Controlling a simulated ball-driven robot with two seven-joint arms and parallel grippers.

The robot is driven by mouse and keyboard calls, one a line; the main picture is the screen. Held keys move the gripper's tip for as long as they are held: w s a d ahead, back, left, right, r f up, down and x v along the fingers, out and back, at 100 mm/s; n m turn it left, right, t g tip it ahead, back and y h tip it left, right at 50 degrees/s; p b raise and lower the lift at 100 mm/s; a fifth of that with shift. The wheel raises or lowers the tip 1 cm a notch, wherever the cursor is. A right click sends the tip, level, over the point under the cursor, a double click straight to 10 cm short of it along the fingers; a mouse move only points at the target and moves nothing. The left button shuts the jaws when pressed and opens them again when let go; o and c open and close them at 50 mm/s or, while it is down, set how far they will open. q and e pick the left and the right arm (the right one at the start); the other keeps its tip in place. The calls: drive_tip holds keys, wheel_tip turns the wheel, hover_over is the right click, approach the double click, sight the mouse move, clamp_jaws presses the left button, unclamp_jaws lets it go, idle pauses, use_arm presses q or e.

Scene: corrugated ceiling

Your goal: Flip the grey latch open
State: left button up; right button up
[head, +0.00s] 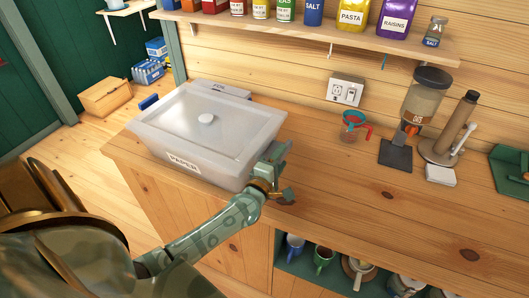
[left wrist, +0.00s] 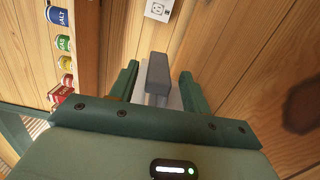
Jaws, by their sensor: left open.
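My left gripper (head: 280,172) is at the box's right end. In the left wrist view, the grey latch (left wrist: 157,75) stands between the open fingers of my left gripper (left wrist: 158,90), with a small gap visible on each side. My right gripper is not in view.
A box marked "FOIL" (head: 219,88) lies behind the plastic box. A shelf (head: 300,29) with containers runs above.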

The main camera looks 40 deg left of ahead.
use_arm(q)
drive_tip(key=s+d, duration=0.2)
drive_tip(key=s, duration=1)
drive_tip(key=shift+s, duration=0.25)
